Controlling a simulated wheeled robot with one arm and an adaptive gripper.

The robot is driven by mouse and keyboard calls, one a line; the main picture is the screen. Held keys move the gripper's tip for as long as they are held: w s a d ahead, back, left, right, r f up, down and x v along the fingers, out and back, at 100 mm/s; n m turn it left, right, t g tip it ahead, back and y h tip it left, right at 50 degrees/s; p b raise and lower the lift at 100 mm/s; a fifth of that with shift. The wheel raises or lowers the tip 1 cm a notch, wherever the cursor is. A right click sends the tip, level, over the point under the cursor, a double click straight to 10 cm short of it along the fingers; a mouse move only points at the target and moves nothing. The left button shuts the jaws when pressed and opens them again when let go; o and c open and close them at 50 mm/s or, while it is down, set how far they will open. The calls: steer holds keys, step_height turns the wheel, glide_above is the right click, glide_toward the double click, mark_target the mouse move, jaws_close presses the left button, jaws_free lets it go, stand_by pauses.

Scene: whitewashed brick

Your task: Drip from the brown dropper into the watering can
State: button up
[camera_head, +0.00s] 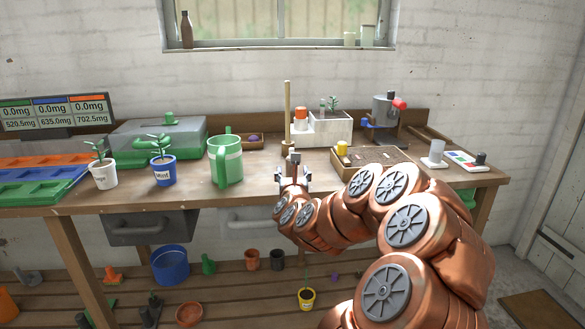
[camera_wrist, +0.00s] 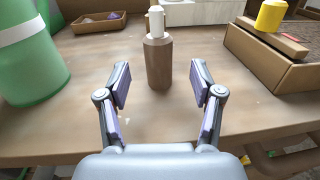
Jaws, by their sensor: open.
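The brown dropper is a dark brown bottle (camera_wrist: 158,64) with a white top, upright on the workbench in the wrist view. In the head view my gripper largely hides it. The green watering can (camera_head: 226,160) with a pale band stands on the bench, left of my gripper. Part of it also shows at the left edge of the wrist view (camera_wrist: 32,70). My gripper (camera_head: 293,177) is open and empty, low over the front of the bench. In the wrist view its fingertips (camera_wrist: 161,84) are on either side of the bottle's line, with the bottle apparently just beyond them.
A wooden box (camera_head: 372,162) with a yellow-capped item stands close right of my gripper. A tall tan stick (camera_head: 287,105) rises behind it, near a white planter (camera_head: 325,130). Potted plants (camera_head: 163,168) stand left of the can. Bare bench top lies between can and bottle.

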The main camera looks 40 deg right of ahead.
steer(key=shift+r+p+x, duration=0.15)
steer(key=shift+p+x, duration=0.05)
steer(key=shift+x, duration=1.25)
steer(key=shift+r+p+x, duration=0.1)
steer(key=shift+p+x, duration=0.1)
steer(key=shift+x, duration=1.2)
jaws_close()
